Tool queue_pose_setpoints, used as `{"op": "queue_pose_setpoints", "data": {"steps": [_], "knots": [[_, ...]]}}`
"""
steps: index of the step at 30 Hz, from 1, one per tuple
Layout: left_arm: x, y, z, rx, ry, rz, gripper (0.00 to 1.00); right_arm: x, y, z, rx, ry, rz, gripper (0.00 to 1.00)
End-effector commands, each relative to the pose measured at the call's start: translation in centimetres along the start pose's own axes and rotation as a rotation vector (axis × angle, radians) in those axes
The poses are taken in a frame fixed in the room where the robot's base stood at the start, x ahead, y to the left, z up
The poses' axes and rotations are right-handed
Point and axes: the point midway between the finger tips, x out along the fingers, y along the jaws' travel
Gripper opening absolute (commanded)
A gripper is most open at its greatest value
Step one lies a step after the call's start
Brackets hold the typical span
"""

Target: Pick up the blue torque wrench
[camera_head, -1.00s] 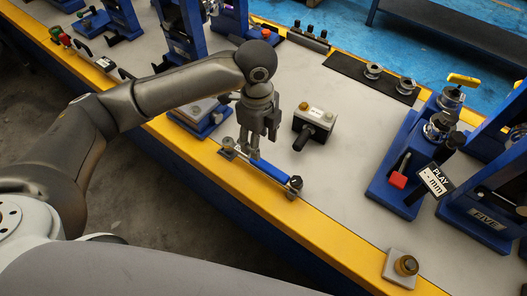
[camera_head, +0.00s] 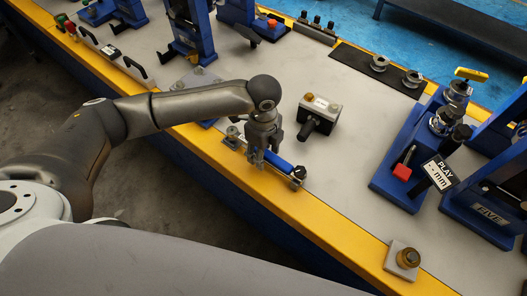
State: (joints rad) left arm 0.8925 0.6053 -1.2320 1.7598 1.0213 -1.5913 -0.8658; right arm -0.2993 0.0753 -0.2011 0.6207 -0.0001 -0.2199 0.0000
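The blue torque wrench (camera_head: 279,164) lies on two small supports near the front edge of the workbench, its dark end (camera_head: 298,172) to the right. My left gripper (camera_head: 258,163) points down over the wrench, left of its middle, with its fingers at the wrench's height. The gripper hides part of the wrench. Whether the fingers are closed on it cannot be made out. My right gripper is not in view.
A small box with buttons and a black handle (camera_head: 318,114) stands just behind the wrench. Blue fixtures (camera_head: 402,178) stand at the right. A small block with a brass knob (camera_head: 407,258) sits at the front right. The bench between is clear.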

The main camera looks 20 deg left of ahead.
Motion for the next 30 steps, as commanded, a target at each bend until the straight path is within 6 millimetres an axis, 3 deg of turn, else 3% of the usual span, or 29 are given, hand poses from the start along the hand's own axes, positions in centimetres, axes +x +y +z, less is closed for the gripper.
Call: {"op": "queue_pose_setpoints", "data": {"steps": [5, 17, 30], "knots": [[0.00, -0.01, -0.02, 0.001, 0.000, 0.000, 0.49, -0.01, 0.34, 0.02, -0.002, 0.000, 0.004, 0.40], [-0.03, 0.00, -0.02, 0.001, 0.000, 0.000, 0.00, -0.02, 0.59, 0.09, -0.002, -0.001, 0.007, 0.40], [-0.52, -0.08, -0.01, 0.001, 0.000, -0.002, 0.00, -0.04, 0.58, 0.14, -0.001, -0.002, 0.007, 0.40]]}}
